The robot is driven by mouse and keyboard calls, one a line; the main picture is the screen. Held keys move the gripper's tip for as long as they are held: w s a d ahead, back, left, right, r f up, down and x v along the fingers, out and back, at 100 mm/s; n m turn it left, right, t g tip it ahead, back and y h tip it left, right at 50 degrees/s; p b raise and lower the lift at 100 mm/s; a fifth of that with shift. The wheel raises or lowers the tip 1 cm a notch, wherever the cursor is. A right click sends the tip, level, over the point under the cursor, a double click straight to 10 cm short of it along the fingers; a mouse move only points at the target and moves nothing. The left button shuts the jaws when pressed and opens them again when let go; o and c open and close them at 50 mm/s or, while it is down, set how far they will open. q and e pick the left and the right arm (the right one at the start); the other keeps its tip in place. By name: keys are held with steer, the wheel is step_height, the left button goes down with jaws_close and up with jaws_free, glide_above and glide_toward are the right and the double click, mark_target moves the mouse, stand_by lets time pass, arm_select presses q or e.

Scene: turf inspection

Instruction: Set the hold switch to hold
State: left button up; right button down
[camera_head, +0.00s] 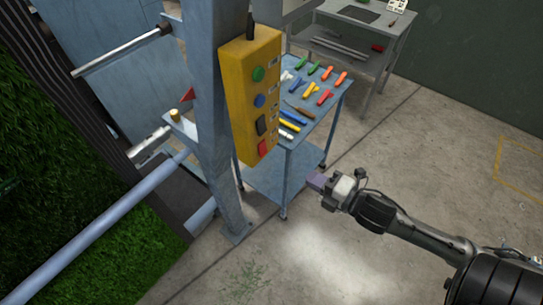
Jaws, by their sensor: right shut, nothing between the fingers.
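A yellow control box (251,98) is fixed to a grey post in the upper middle. My left gripper is not in view.
A blue-grey cart (312,119) with several coloured tools stands behind the box. A grey workbench (345,40) is at the back. The grey post (211,100), metal rollers (100,225) and green turf (40,140) fill the left.

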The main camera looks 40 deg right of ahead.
steer(key=shift+w, duration=0.1)
steer(key=p, duration=0.2)
glide_toward(264, 154)
steer(key=x, duration=0.7)
steer(key=shift+w+d+f, duration=0.1)
steer(key=shift+w, duration=0.1)
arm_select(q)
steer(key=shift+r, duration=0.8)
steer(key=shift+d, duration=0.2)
